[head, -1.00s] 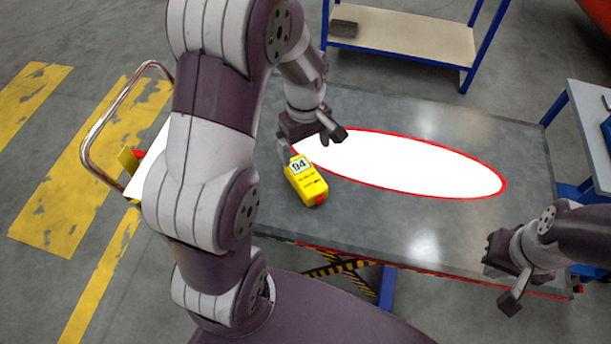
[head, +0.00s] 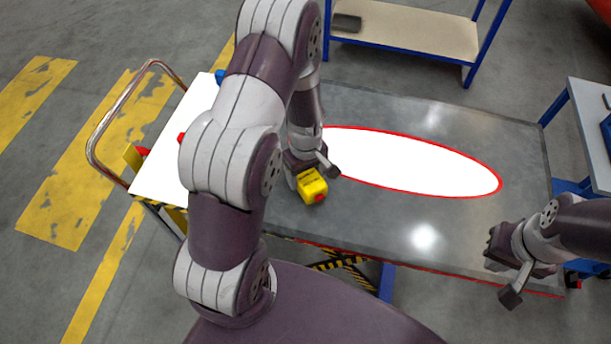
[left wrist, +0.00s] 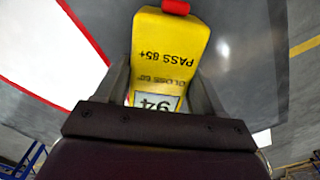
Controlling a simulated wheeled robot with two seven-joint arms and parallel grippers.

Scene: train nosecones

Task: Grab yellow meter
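The yellow meter (head: 313,190) lies on the grey table, its red-tipped end toward me. My left gripper (head: 309,176) is down over its far end, a finger on each side. In the left wrist view the meter (left wrist: 170,50) fills the space between the fingers (left wrist: 165,88), which look pressed to its sides. Its red tip and "PASS 85+" print show there; the "94" label is partly hidden by the gripper. I cannot tell any lift off the table. My right gripper (head: 500,272) is open and empty over the table's near right corner.
A white oval with a red rim (head: 410,162) marks the grey table (head: 380,218); no object stands on it. A cart with a white top (head: 165,165) and metal handle stands at left. A blue-framed shelf (head: 410,30) is behind, another bench (head: 590,120) at right.

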